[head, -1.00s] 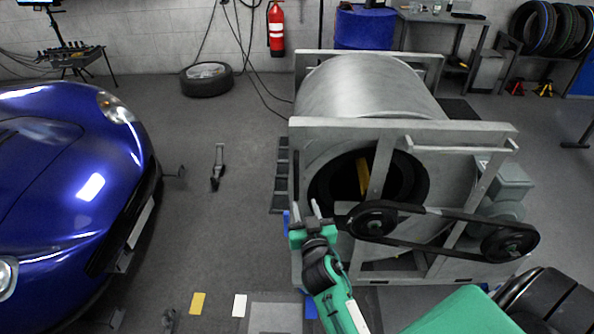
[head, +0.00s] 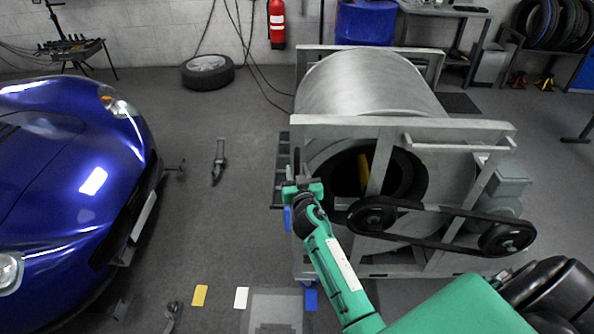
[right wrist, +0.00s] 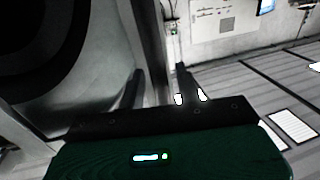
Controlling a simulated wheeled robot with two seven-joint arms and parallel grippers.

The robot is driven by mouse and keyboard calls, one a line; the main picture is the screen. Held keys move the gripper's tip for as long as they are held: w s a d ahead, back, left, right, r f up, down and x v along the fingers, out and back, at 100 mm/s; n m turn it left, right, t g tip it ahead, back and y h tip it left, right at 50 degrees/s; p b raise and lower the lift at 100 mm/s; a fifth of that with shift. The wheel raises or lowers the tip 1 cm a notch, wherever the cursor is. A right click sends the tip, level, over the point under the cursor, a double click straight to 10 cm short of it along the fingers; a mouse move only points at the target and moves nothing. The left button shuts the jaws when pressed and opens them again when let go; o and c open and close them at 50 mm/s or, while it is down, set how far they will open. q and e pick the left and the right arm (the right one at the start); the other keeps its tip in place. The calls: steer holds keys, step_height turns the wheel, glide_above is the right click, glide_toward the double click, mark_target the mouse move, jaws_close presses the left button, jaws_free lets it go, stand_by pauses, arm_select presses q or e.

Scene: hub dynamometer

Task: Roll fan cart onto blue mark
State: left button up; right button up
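The blue mark (head: 311,299) is a small rectangle on the floor at the bottom middle of the head view, beside a grey floor plate (head: 262,325). I cannot make out a fan cart with certainty. A small blue part (head: 287,218) shows beside the drum machine, just below my right gripper (head: 302,180). This gripper is raised at the machine's left front corner. Its two dark fingers stand apart in the right wrist view (right wrist: 160,92), with nothing seen between them. My left gripper is not in view.
The drum dynamometer (head: 365,88), with belt and pulleys, stands close to my right arm. A blue car (head: 70,180) fills the left. Yellow (head: 200,296) and white (head: 241,298) marks lie left of the blue one. Floor between car and machine is mostly clear.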

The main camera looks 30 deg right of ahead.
steer(key=shift+w, duration=0.15)
jaws_close()
steer(key=shift+d+f, duration=0.1)
steer(key=shift+d, duration=0.15)
